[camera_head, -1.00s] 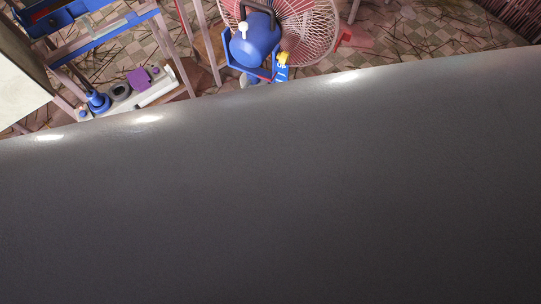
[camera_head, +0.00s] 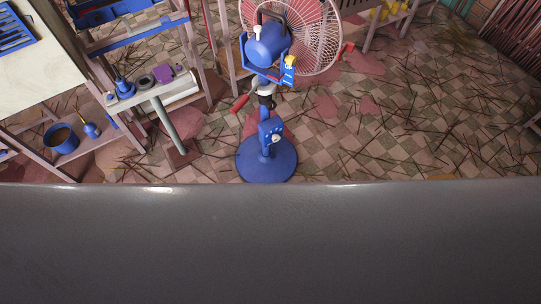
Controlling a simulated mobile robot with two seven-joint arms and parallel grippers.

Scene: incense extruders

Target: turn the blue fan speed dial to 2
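A blue pedestal fan stands upright on the floor, seen from behind, with a blue motor housing (camera_head: 268,43), a white wire cage (camera_head: 322,45) and a round blue base (camera_head: 267,160). A blue control box (camera_head: 270,130) sits low on its post and carries a small pale round dial (camera_head: 276,139). The dial's setting and markings are too small to read. A yellow knob (camera_head: 290,61) sits beside the motor housing. Neither of my grippers is in view, and nothing visible touches the fan.
Left of the fan is a wooden bench with a blue pot (camera_head: 61,138), a blue bottle-like object (camera_head: 124,88) and a purple block (camera_head: 163,73). The checkered floor (camera_head: 400,130) right of the fan is open, with scattered sticks. A dark grey surface blocks the lower view.

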